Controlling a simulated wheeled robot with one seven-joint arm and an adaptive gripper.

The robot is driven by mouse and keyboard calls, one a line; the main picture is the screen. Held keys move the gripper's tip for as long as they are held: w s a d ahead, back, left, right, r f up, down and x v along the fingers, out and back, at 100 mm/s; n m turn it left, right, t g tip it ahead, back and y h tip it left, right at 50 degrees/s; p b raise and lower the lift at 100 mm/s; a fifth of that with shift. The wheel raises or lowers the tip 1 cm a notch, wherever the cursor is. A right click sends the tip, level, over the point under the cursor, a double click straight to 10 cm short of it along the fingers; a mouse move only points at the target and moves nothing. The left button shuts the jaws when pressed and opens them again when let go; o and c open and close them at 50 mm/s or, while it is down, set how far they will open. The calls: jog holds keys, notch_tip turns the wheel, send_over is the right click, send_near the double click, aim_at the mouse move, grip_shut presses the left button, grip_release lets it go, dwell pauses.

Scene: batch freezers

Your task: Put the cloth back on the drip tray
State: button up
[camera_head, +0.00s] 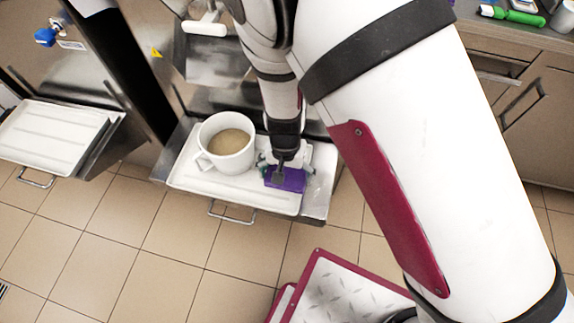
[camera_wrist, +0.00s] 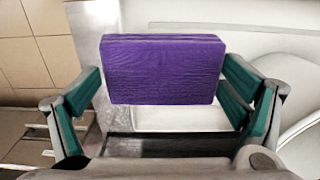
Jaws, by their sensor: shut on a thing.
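The purple cloth (camera_head: 287,179), a folded block, is between the fingers of my gripper (camera_head: 280,172) at the right end of the white drip tray (camera_head: 236,195). In the wrist view the cloth (camera_wrist: 163,70) spans the gap between the green-padded fingers of my gripper (camera_wrist: 165,80), which is shut on it. The white tray (camera_wrist: 185,120) shows below and behind the cloth. I cannot tell whether the cloth touches the tray. My arm hides part of the tray's back right.
A large white mug (camera_head: 226,142) of brownish liquid stands on the tray, left of my gripper. Another white tray (camera_head: 55,137) sits at the left machine. A counter (camera_head: 500,45) with small items is at the upper right. Tiled floor lies in front.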

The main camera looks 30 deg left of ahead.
aim_at(286, 170)
jog(key=w, duration=0.1)
jog(key=w+a, duration=0.1)
jog(key=shift+w+a+f, duration=0.2)
jog(key=shift+w+a, duration=0.05)
jog(key=shift+w, duration=0.15)
jog(key=shift+f+b, duration=0.35)
jog(key=shift+f, duration=1.35)
jog(key=shift+f, duration=0.1)
jog(key=shift+f, duration=0.15)
jog(key=o, duration=1.1)
jog(key=shift+c, duration=0.2)
notch_tip(286, 170, up, 11)
jog(key=shift+r+p, duration=0.1)
jog(key=shift+p, duration=0.8)
jog(key=shift+r, duration=0.65)
